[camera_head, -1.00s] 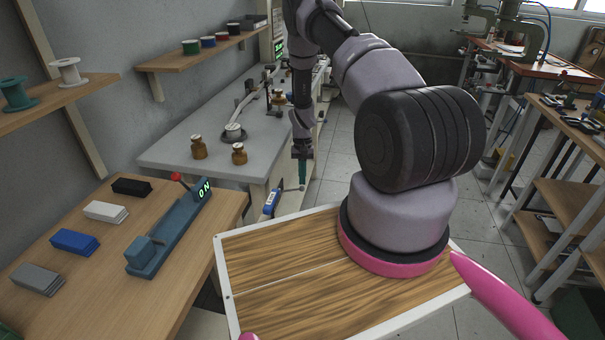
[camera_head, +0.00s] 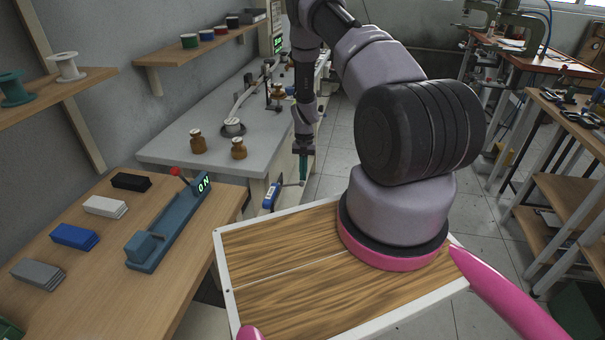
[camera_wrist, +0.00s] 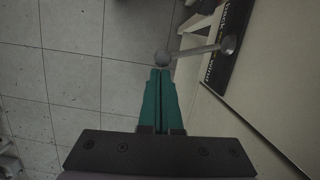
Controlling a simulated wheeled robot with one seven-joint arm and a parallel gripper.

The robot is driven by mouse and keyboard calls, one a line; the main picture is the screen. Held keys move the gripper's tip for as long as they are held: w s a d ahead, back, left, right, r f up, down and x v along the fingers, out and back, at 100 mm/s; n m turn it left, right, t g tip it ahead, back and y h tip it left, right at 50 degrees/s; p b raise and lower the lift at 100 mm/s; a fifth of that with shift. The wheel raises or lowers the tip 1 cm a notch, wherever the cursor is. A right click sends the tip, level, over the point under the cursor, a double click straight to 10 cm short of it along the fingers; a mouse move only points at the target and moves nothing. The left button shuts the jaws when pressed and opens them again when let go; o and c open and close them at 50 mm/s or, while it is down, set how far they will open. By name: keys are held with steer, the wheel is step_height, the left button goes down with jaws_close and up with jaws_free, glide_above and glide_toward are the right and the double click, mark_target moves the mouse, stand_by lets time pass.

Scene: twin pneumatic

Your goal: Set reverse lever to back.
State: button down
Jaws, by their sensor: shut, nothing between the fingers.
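The reverse lever (camera_wrist: 195,50) is a pale metal rod with a round ball knob (camera_wrist: 162,58). It pivots on a dark lettered plate (camera_wrist: 220,70) on the side panel; part of the lettering is cut off or hard to read. In the head view the lever (camera_head: 292,184) sticks out to the right from a blue-and-white plate (camera_head: 270,197) below the grey bench. My gripper (camera_wrist: 160,73) has green fingers, shut together and empty. Their tips are right by the knob; I cannot tell if they touch it. It also shows in the head view (camera_head: 303,168), above the knob.
The grey bench (camera_head: 180,143) carries brown weights and a balance-like apparatus. A wooden table (camera_head: 105,270) at left holds coloured blocks and a blue switch device (camera_head: 165,235) showing ON. Tiled floor (camera_head: 335,150) is open right of the bench. Another workbench (camera_head: 570,190) stands far right.

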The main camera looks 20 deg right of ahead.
steer(key=s+a+m+t+y, duration=0.1)
steer(key=s+a+m, duration=0.1)
steer(key=s+m, duration=0.5)
steer(key=shift+a+m+t, duration=0.3)
steer(key=shift+a+m, duration=0.05)
steer(key=shift+m, duration=0.75)
steer(key=shift+s, duration=0.15)
steer(key=w+d+r, duration=0.2)
steer(key=d+r, duration=0.4)
steer(key=r, duration=0.4)
steer(key=shift+r, duration=0.25)
